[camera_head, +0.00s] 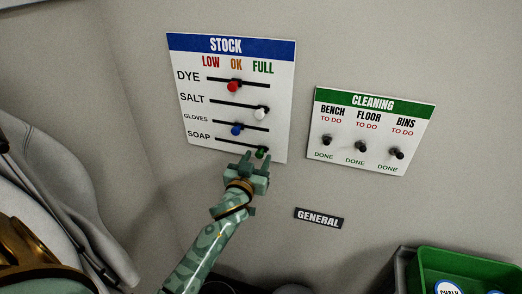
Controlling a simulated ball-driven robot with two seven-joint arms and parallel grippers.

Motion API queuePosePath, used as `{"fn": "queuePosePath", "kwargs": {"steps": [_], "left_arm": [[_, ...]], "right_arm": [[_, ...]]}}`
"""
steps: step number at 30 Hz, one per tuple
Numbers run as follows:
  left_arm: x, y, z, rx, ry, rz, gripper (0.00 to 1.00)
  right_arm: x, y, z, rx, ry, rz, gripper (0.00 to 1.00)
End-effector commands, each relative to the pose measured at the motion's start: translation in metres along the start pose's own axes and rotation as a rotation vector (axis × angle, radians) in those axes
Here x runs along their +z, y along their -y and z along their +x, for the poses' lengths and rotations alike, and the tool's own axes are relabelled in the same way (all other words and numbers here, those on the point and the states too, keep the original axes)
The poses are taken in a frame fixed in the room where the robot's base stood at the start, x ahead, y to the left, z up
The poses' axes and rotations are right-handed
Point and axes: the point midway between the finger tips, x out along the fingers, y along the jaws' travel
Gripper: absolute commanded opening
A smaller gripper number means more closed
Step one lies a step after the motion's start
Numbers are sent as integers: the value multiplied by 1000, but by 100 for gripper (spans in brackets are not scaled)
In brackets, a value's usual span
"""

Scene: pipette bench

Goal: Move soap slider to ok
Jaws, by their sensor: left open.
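The white STOCK board (191,52) hangs on the wall with LOW, OK and FULL columns and rows for dye, salt, gloves and soap. The green soap slider knob (262,153) sits at the right end of the bottom track, under FULL. My left gripper (256,161) is open, with its fingertips just below and around the green knob. I cannot tell whether they touch it. The red dye knob (233,87) is near OK, the white salt knob (260,113) is under FULL, and the blue gloves knob (236,131) is near the middle. My right gripper is out of view.
A CLEANING board (372,176) with three black switches hangs to the right. A GENERAL label (319,218) is on the wall below. A green bin (465,262) stands at the lower right. The wall between the boards is bare.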

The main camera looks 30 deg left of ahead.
Motion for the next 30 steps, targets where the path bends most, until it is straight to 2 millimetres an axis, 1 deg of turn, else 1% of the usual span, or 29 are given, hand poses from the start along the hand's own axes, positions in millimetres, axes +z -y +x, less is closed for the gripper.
{"fn": "queuePosePath", "kwargs": {"steps": [4,10,11,12,14,15,21,23,26,30], "left_arm": [[0,-1,-1,-1,1,-1,44],[0,-1,-1,-1,1,-1,44],[0,-1,-1,-1,1,-1,38],[0,-1,-1,-1,0,-1,27],[0,-1,-1,-1,0,-1,11],[0,-1,-1,-1,1,-1,0],[0,0,-1,-1,1,-1,0],[0,4,0,-2,2,1,0],[-2,22,0,-3,4,2,0],[-3,52,0,-4,3,3,0]], "right_arm": [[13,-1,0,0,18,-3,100],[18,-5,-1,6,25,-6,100],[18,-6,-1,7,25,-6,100],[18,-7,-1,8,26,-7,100],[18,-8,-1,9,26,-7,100],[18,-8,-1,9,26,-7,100],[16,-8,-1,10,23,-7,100],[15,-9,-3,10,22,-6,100],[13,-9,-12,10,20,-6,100],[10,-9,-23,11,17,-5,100]]}}
